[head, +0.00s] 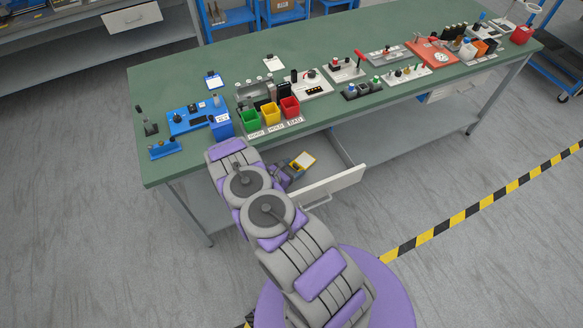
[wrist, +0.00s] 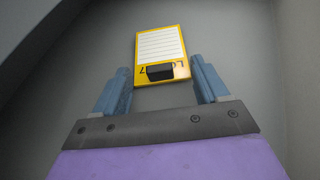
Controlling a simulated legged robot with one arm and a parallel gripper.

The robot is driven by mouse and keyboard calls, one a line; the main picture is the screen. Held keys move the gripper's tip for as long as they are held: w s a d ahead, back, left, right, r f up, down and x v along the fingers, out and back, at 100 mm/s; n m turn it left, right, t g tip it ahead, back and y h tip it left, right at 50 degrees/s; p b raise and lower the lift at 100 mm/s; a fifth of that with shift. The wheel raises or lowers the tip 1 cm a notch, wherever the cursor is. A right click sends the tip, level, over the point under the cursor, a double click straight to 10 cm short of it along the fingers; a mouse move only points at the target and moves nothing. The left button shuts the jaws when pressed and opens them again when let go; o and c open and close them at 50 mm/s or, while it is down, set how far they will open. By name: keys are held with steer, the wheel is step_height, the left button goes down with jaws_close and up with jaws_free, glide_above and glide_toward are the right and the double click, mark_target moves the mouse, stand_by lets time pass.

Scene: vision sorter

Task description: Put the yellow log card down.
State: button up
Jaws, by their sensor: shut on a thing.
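The yellow log card (head: 303,160) has a white lined sheet and shows over the open drawer (head: 333,188) in the head view. In the wrist view the yellow log card (wrist: 161,45) lies at the ends of the fingers, with a black block (wrist: 160,72) at its near edge. My gripper (wrist: 161,72) is shut on the card, one blue-grey finger at each side of it. In the head view my gripper (head: 290,172) is partly hidden by my arm. Whether the card touches the drawer floor I cannot tell.
The green workbench (head: 180,85) stands above the drawer. Green, yellow and red bins (head: 270,114) and a blue fixture (head: 195,117) stand near its front edge. Grey walls surround the card in the wrist view. A yellow-black floor stripe (head: 470,210) runs at right.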

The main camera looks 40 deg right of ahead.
steer(key=shift+a, duration=0.4)
steer(key=o, duration=0.8)
steer(key=shift+a, duration=0.3)
steer(key=shift+o, duration=1.2)
steer(key=shift+d, duration=0.15)
